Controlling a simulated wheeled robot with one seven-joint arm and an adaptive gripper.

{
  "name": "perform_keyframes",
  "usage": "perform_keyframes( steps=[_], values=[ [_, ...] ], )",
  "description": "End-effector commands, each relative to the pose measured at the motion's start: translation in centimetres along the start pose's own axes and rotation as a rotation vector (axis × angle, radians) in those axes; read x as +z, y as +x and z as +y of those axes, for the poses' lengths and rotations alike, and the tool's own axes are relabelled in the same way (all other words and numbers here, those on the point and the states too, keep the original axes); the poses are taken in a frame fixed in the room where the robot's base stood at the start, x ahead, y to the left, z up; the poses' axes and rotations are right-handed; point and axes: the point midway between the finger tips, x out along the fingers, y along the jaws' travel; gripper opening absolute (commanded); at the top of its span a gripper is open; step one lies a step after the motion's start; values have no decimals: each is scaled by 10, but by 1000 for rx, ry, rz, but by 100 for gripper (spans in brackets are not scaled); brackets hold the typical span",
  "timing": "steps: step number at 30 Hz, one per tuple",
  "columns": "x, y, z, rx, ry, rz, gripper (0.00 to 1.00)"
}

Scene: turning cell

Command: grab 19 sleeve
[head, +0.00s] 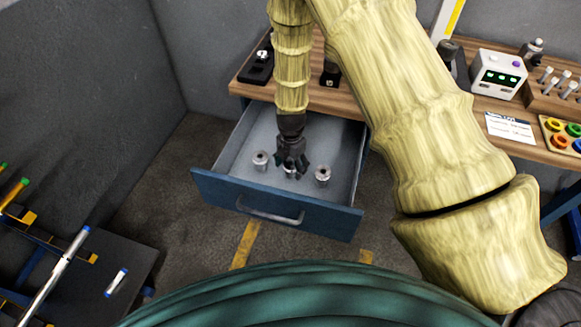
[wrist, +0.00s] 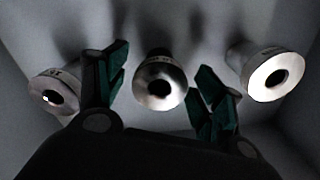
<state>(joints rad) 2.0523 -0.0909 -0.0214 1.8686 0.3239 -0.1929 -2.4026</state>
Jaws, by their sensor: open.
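Three metal sleeves stand in the open drawer (head: 230,172): a left one (head: 261,160), a right one (head: 323,175), and a middle one largely hidden by my gripper (head: 292,168) in the head view. In the wrist view, my gripper is open, and the middle sleeve (wrist: 159,94) shows between its two green-padded fingers. The left sleeve (wrist: 52,92) is outside the left finger, and the right sleeve (wrist: 276,77) is outside the right one. Small dark marks show on the collars, too blurred to read surely, so I cannot tell which sleeve is 19.
The drawer's walls and blue front with its handle (head: 270,215) surround the sleeves. The wooden bench (head: 470,108) is above, with a white device (head: 497,75), a paper card (head: 510,128) and a tool block. A dark rack (head: 100,262) with rods stands at lower left.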

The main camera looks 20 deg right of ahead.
Motion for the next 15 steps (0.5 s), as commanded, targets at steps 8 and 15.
perform_keyframes(
  steps=[8,15],
  values=[
    [0,1,0,1,0,0,64],
    [0,1,0,1,0,0,20]
  ],
)
